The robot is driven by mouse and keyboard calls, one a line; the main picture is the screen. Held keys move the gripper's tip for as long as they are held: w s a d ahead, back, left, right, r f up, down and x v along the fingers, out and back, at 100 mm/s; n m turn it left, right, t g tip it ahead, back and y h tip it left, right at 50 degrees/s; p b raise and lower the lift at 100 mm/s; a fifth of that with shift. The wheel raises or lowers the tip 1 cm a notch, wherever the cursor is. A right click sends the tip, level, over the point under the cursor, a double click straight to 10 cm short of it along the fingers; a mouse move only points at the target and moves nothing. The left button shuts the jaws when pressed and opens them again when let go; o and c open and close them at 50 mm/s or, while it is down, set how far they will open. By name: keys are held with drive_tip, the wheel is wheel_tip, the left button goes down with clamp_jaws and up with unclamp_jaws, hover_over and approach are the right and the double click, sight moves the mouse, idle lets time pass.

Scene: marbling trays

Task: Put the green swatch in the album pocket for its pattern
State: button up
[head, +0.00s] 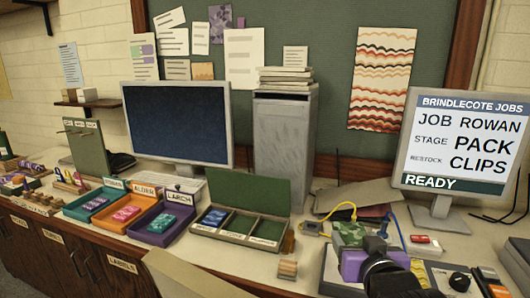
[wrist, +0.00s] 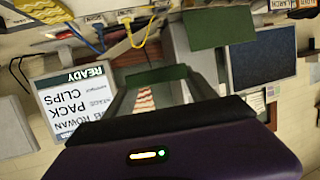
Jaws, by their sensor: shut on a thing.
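The green swatch (head: 348,233) is held up over the right part of the counter in the head view. It also shows as a green bar between the fingertips in the wrist view (wrist: 155,75). My gripper (head: 352,246) is shut on it; its purple body is at the lower right. The album (head: 238,236) is an open box with a green lid, left of my gripper and apart from it. Its left pocket holds blue swatches (head: 214,217); its middle and right pockets look empty. The pocket labels are too small to read. The swatch's pattern is not clear.
Teal, orange and purple trays (head: 151,228) with swatches stand left of the album. A small wooden block (head: 288,269) lies at the counter's front. A yellow cable (head: 338,210) and a blue cable lie behind my gripper. A screen (head: 459,148) stands at right.

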drive_tip(key=s+f, duration=0.6)
drive_tip(key=f, duration=0.5)
drive_tip(key=s+f, duration=0.6)
drive_tip(key=f, duration=0.5)
drive_tip(key=s+f+y, duration=0.1)
drive_tip(key=s+f, duration=0.5)
drive_tip(key=f, duration=0.5)
drive_tip(key=shift+s+d+f+n, duration=0.3)
drive_tip(key=shift+s+f+n, duration=0.05)
drive_tip(key=shift+n, duration=0.05)
drive_tip(key=shift+d+r, duration=0.1)
